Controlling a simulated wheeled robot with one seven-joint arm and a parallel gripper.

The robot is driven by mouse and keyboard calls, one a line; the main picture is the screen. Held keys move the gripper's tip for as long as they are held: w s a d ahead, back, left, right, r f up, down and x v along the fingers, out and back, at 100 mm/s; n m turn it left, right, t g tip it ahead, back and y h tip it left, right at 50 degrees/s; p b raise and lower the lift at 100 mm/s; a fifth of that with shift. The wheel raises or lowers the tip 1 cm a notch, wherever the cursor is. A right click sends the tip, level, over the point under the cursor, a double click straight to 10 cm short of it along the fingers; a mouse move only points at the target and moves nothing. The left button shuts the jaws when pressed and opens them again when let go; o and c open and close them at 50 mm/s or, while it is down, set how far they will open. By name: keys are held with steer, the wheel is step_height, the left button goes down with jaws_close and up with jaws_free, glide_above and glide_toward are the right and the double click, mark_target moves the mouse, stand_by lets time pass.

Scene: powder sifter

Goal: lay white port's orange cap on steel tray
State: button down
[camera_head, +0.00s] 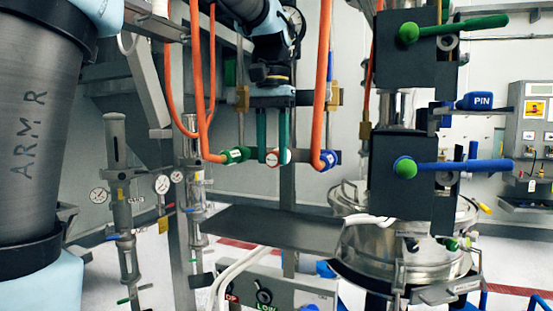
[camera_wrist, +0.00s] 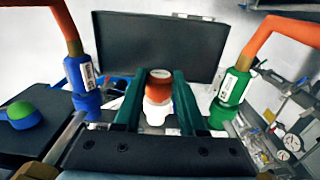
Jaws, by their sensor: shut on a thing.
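The orange cap (camera_wrist: 159,80) is between the two green fingers of my gripper (camera_wrist: 159,90), which is shut on it. The white port (camera_wrist: 158,108) shows directly against the cap, with no clear gap between them. In the head view, my gripper (camera_head: 272,160) hangs with its fingers pointing down around the cap (camera_head: 271,159), and the port's pale body (camera_head: 285,156) shows beside it. The steel tray (camera_head: 270,229) is a flat dark grey plate below my gripper, with bare surface; it also shows in the wrist view (camera_wrist: 190,40). Part of the cap is hidden by the fingers.
A green hose fitting (camera_head: 235,155) and a blue hose fitting (camera_head: 324,160), both with orange hoses, flank the port closely. Black valve blocks with a blue handle (camera_head: 470,165) stand at the right, above a steel vessel (camera_head: 400,250). A control box (camera_head: 285,288) sits below the tray.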

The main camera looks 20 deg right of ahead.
steer(key=shift+s+a, duration=0.15)
stand_by(0.3)
steer(key=shift+s+a+b, duration=0.65)
steer(key=shift+s+a, duration=0.65)
steer(key=shift+s, duration=0.1)
